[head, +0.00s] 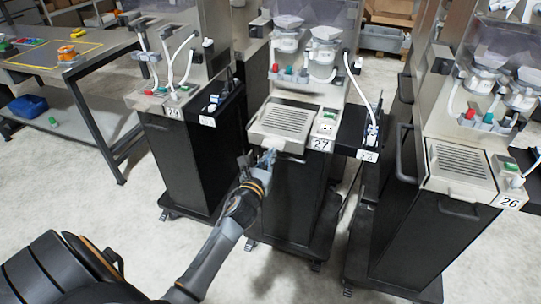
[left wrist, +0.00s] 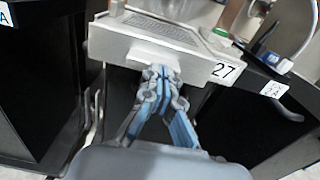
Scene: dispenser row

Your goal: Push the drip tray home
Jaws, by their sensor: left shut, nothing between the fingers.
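The drip tray (head: 284,124) with its slatted grille sits on the front of dispenser 27 in the head view. Its light front edge stands out a little from the dispenser body. In the left wrist view the drip tray (left wrist: 150,35) is at the top centre. My left gripper (head: 268,160) is shut and empty, just in front of the tray's front face. In the left wrist view the tips of my left gripper (left wrist: 160,74) overlap the tray's lower front edge. I cannot tell whether they touch it. My right gripper is not in view.
Dispenser 26 (head: 455,165) stands to the right, and another dispenser (head: 170,100) to the left. Black side shelves (head: 355,140) stand between the units. A work table (head: 75,65) is at the far left. The pale floor in front is clear.

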